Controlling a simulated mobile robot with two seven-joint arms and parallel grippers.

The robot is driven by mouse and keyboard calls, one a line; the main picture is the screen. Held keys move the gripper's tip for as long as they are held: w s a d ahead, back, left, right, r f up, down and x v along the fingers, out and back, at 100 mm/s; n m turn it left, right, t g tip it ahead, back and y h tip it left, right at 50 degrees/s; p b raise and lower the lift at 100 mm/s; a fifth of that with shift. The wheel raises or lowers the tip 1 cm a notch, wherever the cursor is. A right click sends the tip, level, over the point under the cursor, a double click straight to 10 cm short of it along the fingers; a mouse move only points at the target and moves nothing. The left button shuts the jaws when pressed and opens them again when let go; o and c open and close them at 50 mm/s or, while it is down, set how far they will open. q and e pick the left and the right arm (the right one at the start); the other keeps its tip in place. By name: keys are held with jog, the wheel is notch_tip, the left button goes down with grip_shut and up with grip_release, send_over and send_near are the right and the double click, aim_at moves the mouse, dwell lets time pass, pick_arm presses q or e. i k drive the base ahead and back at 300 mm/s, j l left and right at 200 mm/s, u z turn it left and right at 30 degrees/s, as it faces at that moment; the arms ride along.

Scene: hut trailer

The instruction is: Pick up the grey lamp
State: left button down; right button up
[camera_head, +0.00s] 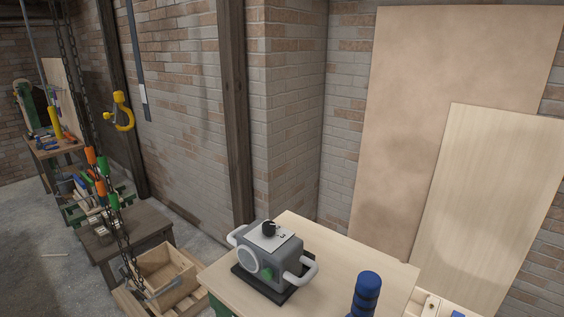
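A grey boxy device (272,258) sits on a black base on the light wooden bench top. It has a round pale face on its left side, a green part, a black knob on top and white curved handles on both sides. It looks like the grey lamp, but I cannot tell for sure. Neither of my grippers shows in the head view, and nothing touches the device.
A blue ridged cylinder (367,294) stands on the bench top (334,262), right of the device. A wooden crate (166,278) is below left. Large boards (440,110) lean on the brick wall.

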aim_at(282, 253)
jog(key=i+j+z, duration=0.15)
jog(key=j, duration=0.2)
jog(key=i+j+z, duration=0.1)
jog(key=i+j, duration=0.15)
jog(key=i+j+z, duration=0.15)
jog(key=j, duration=0.3)
jog(key=i+j+z, duration=0.15)
jog(key=j, duration=0.25)
jog(key=i+j+z, duration=0.15)
jog(key=j, duration=0.25)
jog(key=i+j+z, duration=0.1)
jog(key=j, duration=0.35)
jog(key=i, duration=0.05)
